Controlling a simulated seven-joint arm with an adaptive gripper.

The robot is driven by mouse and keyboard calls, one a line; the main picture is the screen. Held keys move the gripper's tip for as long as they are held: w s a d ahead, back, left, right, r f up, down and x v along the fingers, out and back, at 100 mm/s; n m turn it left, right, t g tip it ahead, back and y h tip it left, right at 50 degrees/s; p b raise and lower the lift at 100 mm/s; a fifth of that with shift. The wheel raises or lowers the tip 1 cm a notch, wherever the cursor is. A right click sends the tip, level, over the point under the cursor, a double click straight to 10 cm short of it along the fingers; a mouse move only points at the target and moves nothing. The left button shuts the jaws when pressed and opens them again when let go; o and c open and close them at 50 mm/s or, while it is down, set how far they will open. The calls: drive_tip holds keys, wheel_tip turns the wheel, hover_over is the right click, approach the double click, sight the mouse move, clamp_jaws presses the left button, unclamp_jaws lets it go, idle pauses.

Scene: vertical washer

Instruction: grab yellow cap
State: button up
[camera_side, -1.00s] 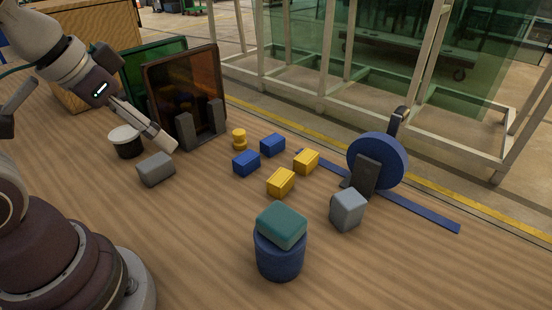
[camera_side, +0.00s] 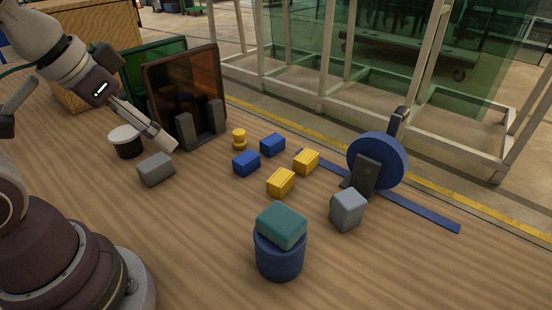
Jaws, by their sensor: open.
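A small round yellow cap-like piece (camera_side: 239,139) stands on the wooden table near the middle, with a narrower part between its top and base. My gripper (camera_side: 172,148) is at the left, pointing down to the right, above and behind a grey block (camera_side: 156,169). It is open and holds nothing that I can see. A clear gap of table lies between the gripper and the yellow piece. Two yellow blocks, one (camera_side: 306,161) farther back and one (camera_side: 281,181) nearer, lie right of the yellow piece.
Two blue blocks (camera_side: 246,163) (camera_side: 272,144) sit close to the yellow piece. Tinted panels in a dark stand (camera_side: 200,125) rise behind my gripper. A black-and-white cylinder (camera_side: 126,141), a blue disc (camera_side: 377,161), a grey cube (camera_side: 347,209) and a teal block (camera_side: 281,224) on a blue cylinder (camera_side: 279,254) stand around.

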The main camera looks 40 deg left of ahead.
drive_tip(key=n+y, duration=0.3)
drive_tip(key=n, duration=0.3)
hover_over(238, 134)
drive_tip(key=s+d, duration=0.5)
drive_tip(key=s, duration=0.2)
wheel_tip(238, 134, down, 7)
drive_tip(key=shift+n+y, duration=0.3)
drive_tip(key=shift+n, duration=0.1)
drive_tip(key=x, duration=0.7)
drive_tip(key=a+x, duration=0.1)
drive_tip(key=x, duration=0.2)
drive_tip(key=shift+w+a, duration=0.1)
drive_tip(key=shift+a, duration=0.05)
drive_tip(key=x, duration=0.6)
drive_tip(key=shift+w+f, duration=0.15)
drive_tip(key=c, duration=1.2)
